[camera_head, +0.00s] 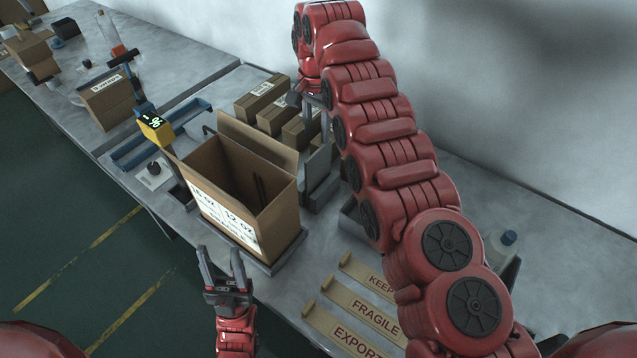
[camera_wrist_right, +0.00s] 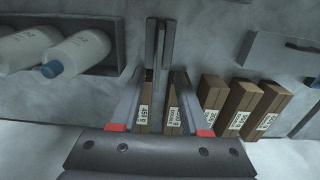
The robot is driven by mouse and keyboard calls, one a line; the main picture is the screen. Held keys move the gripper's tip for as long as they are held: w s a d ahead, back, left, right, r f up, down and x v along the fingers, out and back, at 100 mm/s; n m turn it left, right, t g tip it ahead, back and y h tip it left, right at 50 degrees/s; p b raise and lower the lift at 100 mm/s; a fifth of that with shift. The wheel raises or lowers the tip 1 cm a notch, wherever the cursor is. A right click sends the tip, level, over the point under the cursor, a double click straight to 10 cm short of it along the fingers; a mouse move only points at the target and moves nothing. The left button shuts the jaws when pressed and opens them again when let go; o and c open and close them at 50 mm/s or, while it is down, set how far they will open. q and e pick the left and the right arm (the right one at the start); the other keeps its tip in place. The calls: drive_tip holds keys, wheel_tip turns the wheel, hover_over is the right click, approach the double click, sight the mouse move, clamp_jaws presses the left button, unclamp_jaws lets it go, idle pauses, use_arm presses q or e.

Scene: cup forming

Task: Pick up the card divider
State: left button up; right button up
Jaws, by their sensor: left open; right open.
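I cannot tell for sure which thing is the card divider. Several narrow brown card pieces with white labels (camera_wrist_right: 240,98) stand in a row in the right wrist view; brown labelled cartons (camera_head: 262,95) lie at the back of the bench in the head view. My right gripper (camera_head: 294,98) is open above that back area; its spread fingers (camera_wrist_right: 157,85) have brown labelled pieces (camera_wrist_right: 172,108) showing between them, apparently ungripped. Grey upright plates (camera_wrist_right: 151,45) stand beyond the fingers. My left gripper (camera_head: 219,258) is open and empty in front of the big box.
A large open carton (camera_head: 222,212) stands mid-bench, with thin dark strips inside. A yellow display (camera_head: 155,126) stands left of it. White bottles (camera_wrist_right: 75,52) lie in a tray in the wrist view. The bench's left end holds boxes.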

sight(319, 162)
wheel_tip(319, 162, down, 6)
drive_tip(key=shift+f+p, duration=0.1)
drive_tip(key=shift+p, duration=0.85)
drive_tip(key=shift+d+f+p, duration=0.1)
drive_tip(key=shift+f+p, duration=0.25)
drive_tip(key=shift+p, duration=0.05)
wheel_tip(319, 162, down, 3)
drive_tip(key=shift+w+d+f+p, duration=0.15)
drive_tip(key=shift+f+p, duration=0.05)
drive_tip(key=shift+p, duration=0.45)
drive_tip(key=shift+f, duration=0.6)
clamp_jaws()
